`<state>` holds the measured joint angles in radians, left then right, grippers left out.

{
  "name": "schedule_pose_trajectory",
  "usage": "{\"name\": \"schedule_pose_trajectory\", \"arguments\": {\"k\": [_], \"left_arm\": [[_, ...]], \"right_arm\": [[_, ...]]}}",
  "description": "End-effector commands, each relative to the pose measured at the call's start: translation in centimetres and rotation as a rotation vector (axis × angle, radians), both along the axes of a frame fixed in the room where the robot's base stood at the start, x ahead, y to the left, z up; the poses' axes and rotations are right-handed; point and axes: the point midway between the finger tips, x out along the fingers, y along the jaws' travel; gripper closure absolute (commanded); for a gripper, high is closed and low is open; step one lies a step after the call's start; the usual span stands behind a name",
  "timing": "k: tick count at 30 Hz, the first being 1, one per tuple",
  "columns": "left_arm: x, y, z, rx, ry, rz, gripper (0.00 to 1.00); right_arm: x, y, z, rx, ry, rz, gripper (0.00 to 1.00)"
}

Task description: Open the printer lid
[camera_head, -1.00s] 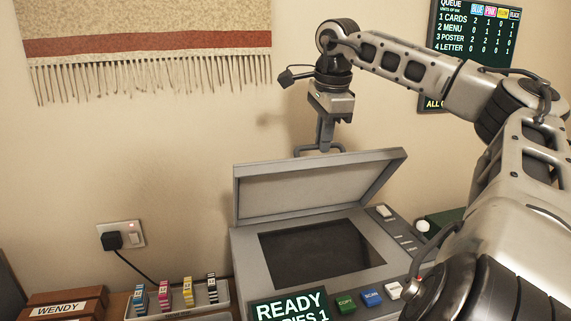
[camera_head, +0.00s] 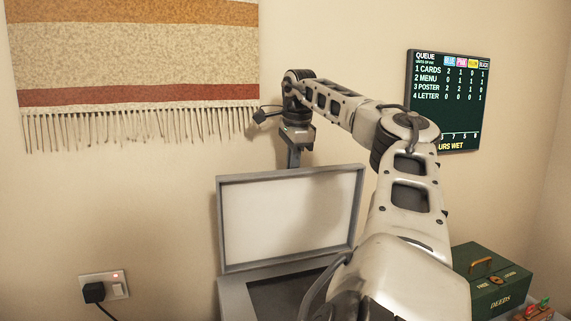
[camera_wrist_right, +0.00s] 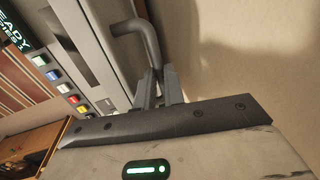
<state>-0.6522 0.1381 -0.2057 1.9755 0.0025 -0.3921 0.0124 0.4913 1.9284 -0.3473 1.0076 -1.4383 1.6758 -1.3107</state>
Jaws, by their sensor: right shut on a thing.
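The printer lid (camera_head: 288,217) is a grey-framed panel with a pale inner face, standing raised and nearly upright on the printer (camera_head: 262,270) in the head view. The dark glass bed (camera_head: 285,292) shows partly below it. My right gripper (camera_head: 293,165) is behind the lid's top edge, its fingertips hidden there. In the right wrist view my right gripper (camera_wrist_right: 158,95) is shut on the grey bar handle (camera_wrist_right: 138,30) of the lid. My left gripper is not in view.
A green box (camera_head: 490,280) with a brown handle stands right of the printer. A queue board (camera_head: 447,100) and a fringed hanging (camera_head: 135,60) are on the wall behind. A plug and socket (camera_head: 104,288) are at lower left.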

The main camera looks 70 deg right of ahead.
Motion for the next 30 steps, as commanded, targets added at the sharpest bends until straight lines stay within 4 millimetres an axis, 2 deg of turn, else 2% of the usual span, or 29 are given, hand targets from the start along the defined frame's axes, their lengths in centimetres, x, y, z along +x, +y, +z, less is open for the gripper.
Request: {"name": "schedule_pose_trajectory", "arguments": {"k": [1,7,9,10,19,22,26,30], "left_arm": [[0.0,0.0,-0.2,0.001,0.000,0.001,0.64],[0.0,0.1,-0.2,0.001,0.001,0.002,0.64],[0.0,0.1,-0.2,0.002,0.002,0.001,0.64],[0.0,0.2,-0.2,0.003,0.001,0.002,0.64],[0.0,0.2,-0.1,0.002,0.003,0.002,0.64],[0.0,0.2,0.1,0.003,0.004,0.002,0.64],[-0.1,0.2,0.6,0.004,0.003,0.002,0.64],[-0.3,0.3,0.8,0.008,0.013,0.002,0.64]], "right_arm": [[0.0,0.1,-1.2,0.014,0.025,0.004,1.00],[0.1,0.1,-1.2,0.015,0.027,0.004,1.00],[0.1,0.1,-1.1,0.014,0.026,0.004,0.76],[0.1,0.1,-1.1,0.013,0.024,0.005,0.67],[0.1,0.1,-0.5,0.008,0.014,0.003,0.67],[0.0,0.2,0.2,0.007,0.014,0.001,0.67],[-0.2,0.5,2.4,0.005,0.016,0.001,0.67],[-0.6,1.0,5.8,0.005,0.017,-0.001,0.67]]}}
